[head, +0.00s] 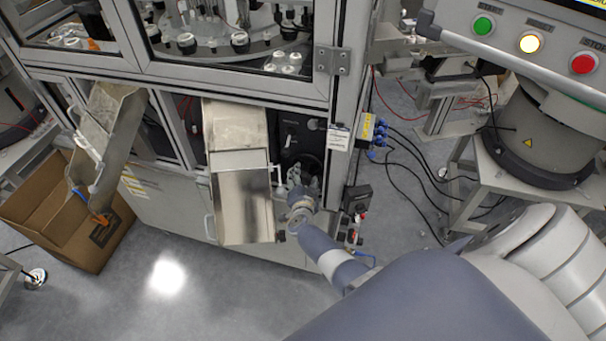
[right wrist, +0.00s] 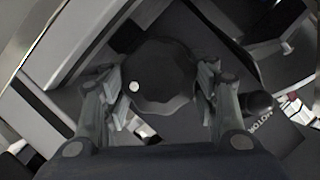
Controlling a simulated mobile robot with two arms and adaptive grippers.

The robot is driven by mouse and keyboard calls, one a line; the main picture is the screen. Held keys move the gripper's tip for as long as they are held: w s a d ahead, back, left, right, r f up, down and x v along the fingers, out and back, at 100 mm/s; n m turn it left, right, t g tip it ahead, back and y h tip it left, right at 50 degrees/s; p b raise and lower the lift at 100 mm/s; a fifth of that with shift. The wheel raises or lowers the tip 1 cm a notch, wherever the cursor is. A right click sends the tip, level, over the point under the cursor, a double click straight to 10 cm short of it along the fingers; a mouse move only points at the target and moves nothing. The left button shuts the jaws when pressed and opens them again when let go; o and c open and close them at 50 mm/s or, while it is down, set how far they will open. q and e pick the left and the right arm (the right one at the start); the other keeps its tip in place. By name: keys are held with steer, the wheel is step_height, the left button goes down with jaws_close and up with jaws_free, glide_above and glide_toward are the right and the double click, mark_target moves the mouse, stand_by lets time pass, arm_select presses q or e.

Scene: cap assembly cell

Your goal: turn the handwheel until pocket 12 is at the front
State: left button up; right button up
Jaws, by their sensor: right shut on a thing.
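The handwheel (right wrist: 162,72) is a dark, many-sided knob with a white dot on its left side in the right wrist view. My right gripper (right wrist: 160,90) has its fingers on both sides of the handwheel and is shut on it. In the head view, my right gripper (head: 295,188) reaches into the opening low in the machine, right of the steel chute. The rotary table (head: 215,47) with its pockets shows behind the glass at the top. The pocket numbers cannot be read. My left gripper is out of view.
A steel chute (head: 243,200) hangs just left of my right gripper. A second chute (head: 105,130) leads to a cardboard box (head: 40,205) at left. A cabinet post (head: 345,90) stands right of the opening. Cables lie on the floor at right. The floor in front is clear.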

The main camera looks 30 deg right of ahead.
stand_by(0.3)
steer(key=o, duration=0.8)
